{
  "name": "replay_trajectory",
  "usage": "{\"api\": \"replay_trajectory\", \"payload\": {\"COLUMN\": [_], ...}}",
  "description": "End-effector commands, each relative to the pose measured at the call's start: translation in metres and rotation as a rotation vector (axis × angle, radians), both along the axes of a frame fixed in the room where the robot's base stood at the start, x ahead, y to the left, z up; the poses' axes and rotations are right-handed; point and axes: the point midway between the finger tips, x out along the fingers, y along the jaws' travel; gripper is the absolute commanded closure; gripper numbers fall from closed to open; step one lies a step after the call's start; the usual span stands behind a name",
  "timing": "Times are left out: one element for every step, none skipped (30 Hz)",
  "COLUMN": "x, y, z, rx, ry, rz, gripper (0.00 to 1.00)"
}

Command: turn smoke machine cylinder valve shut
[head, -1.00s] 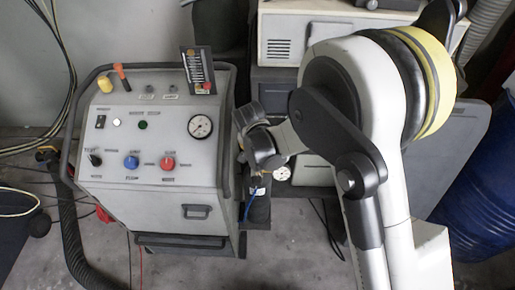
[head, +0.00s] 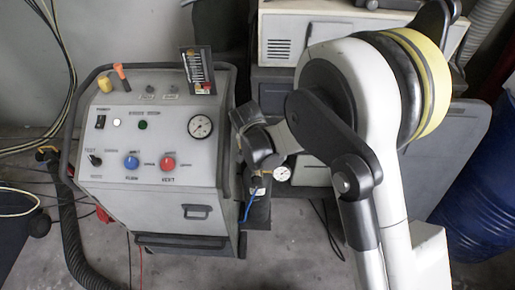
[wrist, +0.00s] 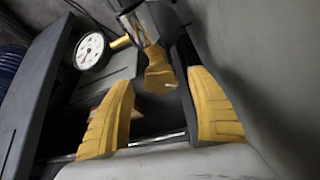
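In the head view, the dark cylinder (head: 257,212) stands just right of the grey smoke machine (head: 150,165), with a white round gauge (head: 283,174) at its top. My dark wrist covers its valve there. In the wrist view, a brass valve fitting (wrist: 158,72) with a chrome part (wrist: 140,20) above it shows between and beyond my fingers. The gauge (wrist: 90,51) is joined by a brass stem at upper left. My gripper (wrist: 162,105) is open, its two yellow fingers wide apart. A gap shows between each finger and the brass fitting.
The machine's panel has knobs, a dial and a handrail (head: 68,140). A grey cabinet (head: 290,45) stands behind, and a blue drum (head: 482,215) at far right. A black hose (head: 70,230) lies at left. Grey floor (head: 300,245) is free in front.

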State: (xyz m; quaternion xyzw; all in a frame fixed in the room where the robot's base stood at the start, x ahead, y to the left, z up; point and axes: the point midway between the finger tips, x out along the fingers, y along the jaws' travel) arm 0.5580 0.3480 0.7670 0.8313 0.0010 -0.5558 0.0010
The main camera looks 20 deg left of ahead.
Motion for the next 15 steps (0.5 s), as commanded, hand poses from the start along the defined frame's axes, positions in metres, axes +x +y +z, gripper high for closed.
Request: {"api": "replay_trajectory", "payload": {"x": [0.0,0.0,0.0,-0.001,-0.002,-0.004,-0.005,-0.007,-0.01,-0.012,-0.015,-0.018,-0.019,-0.021,-0.024], "y": [0.0,0.0,0.0,0.0,0.0,0.0,0.0,0.0,0.0,0.0,0.0,0.0,0.0,0.0,0.0], "z": [0.0,0.0,0.001,0.003,0.005,0.009,0.013,0.018,0.024,0.03,0.035,0.042,0.046,0.051,0.056], "rx": [0.0,0.0,0.0,0.001,0.001,0.001,0.001,0.001,0.001,0.001,0.001,0.001,0.001,0.001,0.001], "ry": [0.0,0.0,0.0,0.0,0.0,0.0,0.0,0.0,0.0,0.0,0.0,0.0,0.0,0.0,0.0], "rz": [0.0,0.0,0.0,0.001,0.001,0.001,0.001,0.0,0.0,0.0,0.0,0.001,0.001,0.001,0.001], "gripper": [0.32,0.32,0.32,0.32,0.32,0.32,0.32,0.32,0.32,0.32,0.32,0.32,0.32,0.32,0.32]}}
